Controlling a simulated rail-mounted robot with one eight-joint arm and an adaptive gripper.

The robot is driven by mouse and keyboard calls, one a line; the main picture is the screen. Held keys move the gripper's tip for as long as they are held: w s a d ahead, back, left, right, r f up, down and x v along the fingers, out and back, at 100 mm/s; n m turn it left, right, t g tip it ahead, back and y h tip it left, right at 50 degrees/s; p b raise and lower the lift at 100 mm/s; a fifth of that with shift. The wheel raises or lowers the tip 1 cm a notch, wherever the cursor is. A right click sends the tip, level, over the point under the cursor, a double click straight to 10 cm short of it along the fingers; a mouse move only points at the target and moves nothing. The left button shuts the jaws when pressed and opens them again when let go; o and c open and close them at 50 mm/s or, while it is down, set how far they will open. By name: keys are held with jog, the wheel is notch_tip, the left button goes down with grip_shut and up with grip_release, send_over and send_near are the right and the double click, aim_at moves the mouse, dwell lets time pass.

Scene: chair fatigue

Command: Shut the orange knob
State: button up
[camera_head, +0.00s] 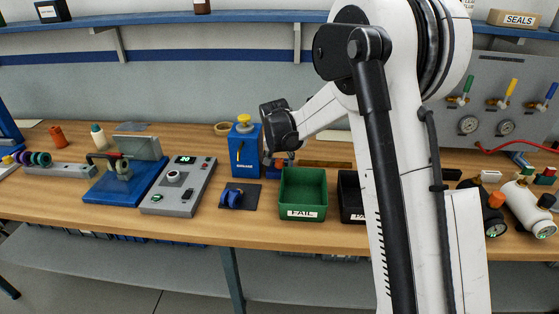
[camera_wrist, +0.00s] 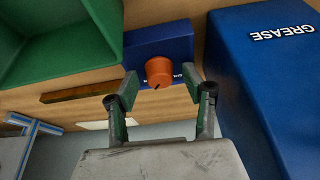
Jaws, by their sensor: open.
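The orange knob (camera_wrist: 160,71) is on the face of a small blue box (camera_wrist: 150,46) in the wrist view. A dark mark shows at the knob's edge toward my gripper, and pale lettering on the box is partly hidden. My gripper (camera_wrist: 158,87) is open and empty, with one finger on each side of the knob and the tips close to the box. I cannot tell whether they touch the knob. In the head view, the small blue box (camera_head: 286,161) shows only in part behind the green bin; my wrist hides most of the gripper.
The green FAIL bin (camera_head: 303,194) stands close beside the knob box, with a black bin (camera_head: 350,196) to its right. The blue GREASE dispenser (camera_head: 245,155) stands on the other side; it also shows in the wrist view (camera_wrist: 262,80). A wooden strip (camera_wrist: 78,92) lies behind.

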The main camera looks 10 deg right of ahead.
jog(key=shift+c, duration=0.5)
jog(key=c, duration=1)
jog(key=shift+n, duration=0.3)
jog(key=shift+d+f+n+y+b, duration=0.1)
jog(key=shift+n+y+b, duration=0.4)
jog(key=shift+n+b, duration=0.45)
jog(key=n+y+b, duration=0.1)
jog(key=n+b, duration=0.1)
jog(key=n, duration=0.2)
jog(key=shift+n+y, duration=0.25)
jog(key=shift+y, duration=0.15)
jog(key=n+y+b, duration=0.1)
jog(key=n, duration=0.2)
jog(key=shift+d+n, duration=0.1)
jog(key=shift+n, duration=0.2)
jog(key=shift+n+g+y+b, duration=0.5)
jog(key=shift+n+g+b, duration=0.1)
jog(key=shift+n, duration=1)
